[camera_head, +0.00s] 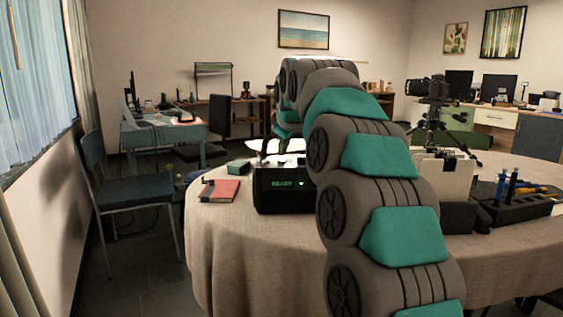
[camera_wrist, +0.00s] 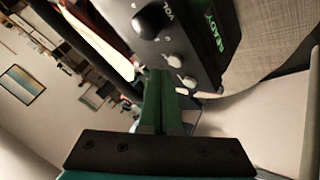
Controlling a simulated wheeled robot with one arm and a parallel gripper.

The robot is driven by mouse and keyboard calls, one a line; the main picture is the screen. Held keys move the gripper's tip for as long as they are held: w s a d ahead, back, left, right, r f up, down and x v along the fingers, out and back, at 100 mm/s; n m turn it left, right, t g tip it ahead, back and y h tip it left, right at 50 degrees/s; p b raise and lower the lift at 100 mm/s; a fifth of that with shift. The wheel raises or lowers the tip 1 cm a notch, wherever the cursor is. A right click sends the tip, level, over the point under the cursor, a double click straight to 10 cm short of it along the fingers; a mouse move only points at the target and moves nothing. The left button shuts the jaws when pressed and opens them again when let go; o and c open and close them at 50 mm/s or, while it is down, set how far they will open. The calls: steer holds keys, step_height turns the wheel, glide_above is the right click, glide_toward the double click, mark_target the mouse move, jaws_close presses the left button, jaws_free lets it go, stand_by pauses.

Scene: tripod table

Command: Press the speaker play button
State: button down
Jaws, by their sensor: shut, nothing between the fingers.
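The speaker (camera_head: 285,190) is a black box on the round table, with a green READY display on its front; my arm hides its right side. In the wrist view the speaker (camera_wrist: 190,35) is tilted, with a VOL knob (camera_wrist: 150,23), an upper small round button (camera_wrist: 175,61) and a lower one (camera_wrist: 189,82). I cannot read which is play. My gripper (camera_wrist: 160,73) is shut and empty, its green fingertips close to the two buttons at the panel's edge. I cannot tell whether they touch. In the head view the gripper is hidden behind my arm.
The table (camera_head: 230,240) has a beige cloth. A red book (camera_head: 220,190) and a small green box (camera_head: 238,168) lie left of the speaker. A camera tripod (camera_head: 435,115) and a black tool holder (camera_head: 520,205) stand to the right. A blue chair (camera_head: 140,190) is at left.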

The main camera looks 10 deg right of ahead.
mark_target(284, 165)
steer(key=shift+f, duration=0.15)
stand_by(0.5)
steer(key=shift+f, duration=0.25)
steer(key=shift+f, duration=0.4)
stand_by(0.9)
steer(key=shift+r, duration=0.15)
steer(key=shift+r+p, duration=0.4)
steer(key=shift+r, duration=0.3)
step_height(284, 165, up, 3)
steer(key=shift+f+p, duration=0.1)
steer(key=shift+p, duration=1)
steer(key=shift+r, duration=1.05)
